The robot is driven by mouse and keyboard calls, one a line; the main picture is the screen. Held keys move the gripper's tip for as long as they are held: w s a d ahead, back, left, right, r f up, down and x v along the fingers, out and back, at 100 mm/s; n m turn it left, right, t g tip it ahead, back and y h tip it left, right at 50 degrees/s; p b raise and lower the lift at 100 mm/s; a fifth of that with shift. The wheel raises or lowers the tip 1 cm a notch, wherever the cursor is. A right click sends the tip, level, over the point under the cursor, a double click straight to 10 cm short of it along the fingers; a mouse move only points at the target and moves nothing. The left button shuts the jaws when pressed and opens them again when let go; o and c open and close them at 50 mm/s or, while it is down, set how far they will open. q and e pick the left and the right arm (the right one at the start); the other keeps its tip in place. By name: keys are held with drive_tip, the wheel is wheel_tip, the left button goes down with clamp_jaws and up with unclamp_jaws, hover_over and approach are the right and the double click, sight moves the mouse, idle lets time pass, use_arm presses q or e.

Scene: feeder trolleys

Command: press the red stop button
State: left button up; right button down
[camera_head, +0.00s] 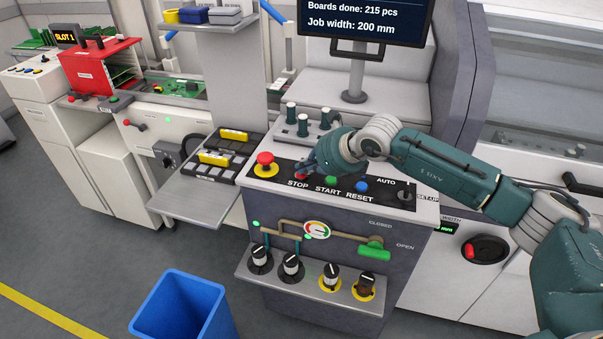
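The red stop button (300,176) sits on the sloping black panel, above the word STOP. It is small and partly covered by my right gripper. My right gripper (311,165) comes in from the right, with its fingertips right at the stop button. I cannot tell whether they touch it or hover just above, nor whether the fingers are open or shut. My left gripper is not in view.
A red mushroom button (265,159) on a yellow ring stands left of the stop button. A green START button (330,181), a blue RESET button (361,186) and a black selector (404,194) lie to the right. A blue bin (184,305) is on the floor.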

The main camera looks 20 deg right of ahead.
sight(305, 175)
drive_tip(key=shift+r, duration=0.8)
drive_tip(key=shift+r+p, duration=1.35)
drive_tip(key=shift+r, duration=1.2)
